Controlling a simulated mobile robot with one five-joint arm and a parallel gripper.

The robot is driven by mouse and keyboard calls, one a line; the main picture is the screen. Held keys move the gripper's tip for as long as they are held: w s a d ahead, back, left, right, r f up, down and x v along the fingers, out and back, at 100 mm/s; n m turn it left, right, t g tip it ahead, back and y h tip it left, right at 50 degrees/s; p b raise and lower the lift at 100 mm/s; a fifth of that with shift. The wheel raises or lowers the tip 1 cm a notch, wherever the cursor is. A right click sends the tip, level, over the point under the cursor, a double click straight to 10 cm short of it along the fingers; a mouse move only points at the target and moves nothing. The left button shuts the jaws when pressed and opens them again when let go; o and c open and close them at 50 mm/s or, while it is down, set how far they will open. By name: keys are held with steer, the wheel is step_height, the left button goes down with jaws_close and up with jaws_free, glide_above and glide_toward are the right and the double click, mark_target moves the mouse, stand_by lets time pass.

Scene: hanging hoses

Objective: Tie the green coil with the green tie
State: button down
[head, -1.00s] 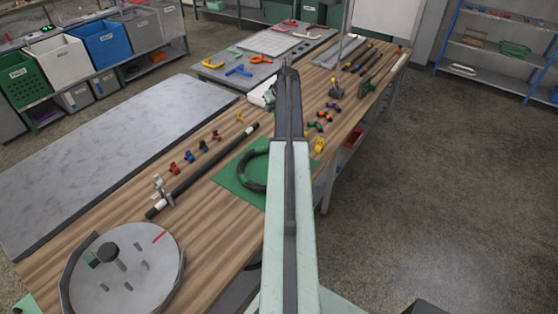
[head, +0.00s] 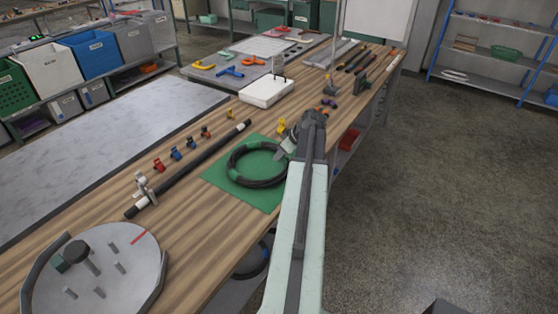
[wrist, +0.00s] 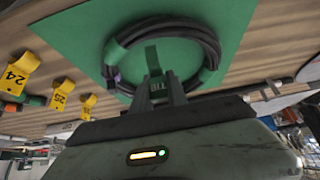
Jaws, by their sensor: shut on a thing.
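The coil (head: 236,161) is a ring of black hose with green patches on it, lying flat on a green mat (head: 216,177). In the wrist view the coil (wrist: 211,45) lies just beyond my gripper. My gripper (head: 300,133) is at the coil's far right edge in the head view. I cannot tell whether the tie touches the hose.
Yellow numbered tags (wrist: 60,97) stand left of the mat in the wrist view. In the head view a long black rod (head: 190,172), several coloured clips (head: 176,153), a white box (head: 267,91) and a round grey peg plate (head: 95,270) share the wooden bench.

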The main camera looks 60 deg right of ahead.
steer(key=shift+s, duration=0.1)
steer(key=shift+f+b, duration=1.95)
steer(key=shift+b, duration=0.05)
steer(key=shift+f, duration=0.15)
steer(key=shift+f+b, duration=1)
steer(key=shift+b, duration=0.15)
steer(key=shift+f+b, duration=0.45)
steer(key=shift+s+a+f+b, duration=0.1)
steer(key=shift+a+f+b, duration=0.05)
steer(key=shift+f+b, duration=0.35)
stand_by(0.3)
steer(key=c, duration=1.2)
jaws_free()
steer(key=shift+c, duration=0.2)
